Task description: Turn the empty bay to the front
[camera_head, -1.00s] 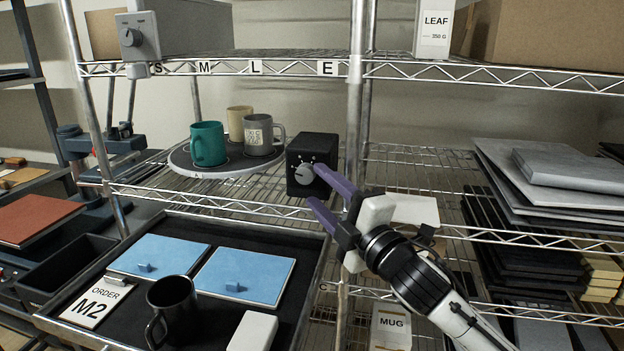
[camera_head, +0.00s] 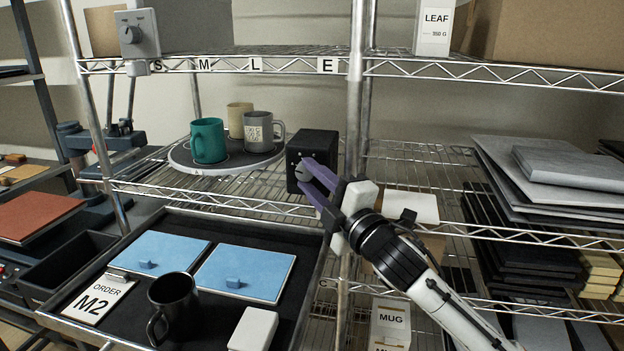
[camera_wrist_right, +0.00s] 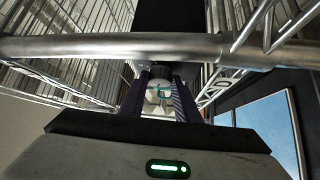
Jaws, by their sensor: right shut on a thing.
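A round dark turntable (camera_head: 188,163) with a pale rim sits on the middle wire shelf. A teal mug (camera_head: 208,141) stands at its left, a cream mug (camera_head: 239,116) at the back and a grey printed mug (camera_head: 259,132) at the right. Its near part shows bare. A black control box (camera_head: 318,146) stands right of it. My right gripper (camera_head: 303,177) has its purple fingers closed around the grey knob (camera_head: 304,171) on the box's front. The fingers partly hide the knob. In the right wrist view a pale part (camera_wrist_right: 160,97) shows between the fingers. My left gripper is out of view.
A shelf post (camera_head: 354,110) rises right behind my gripper. Below is a tray (camera_head: 190,218) with blue panels (camera_head: 160,252), a black mug (camera_head: 173,305) and an order card (camera_head: 97,301). Grey slabs (camera_head: 560,168) are stacked at the right.

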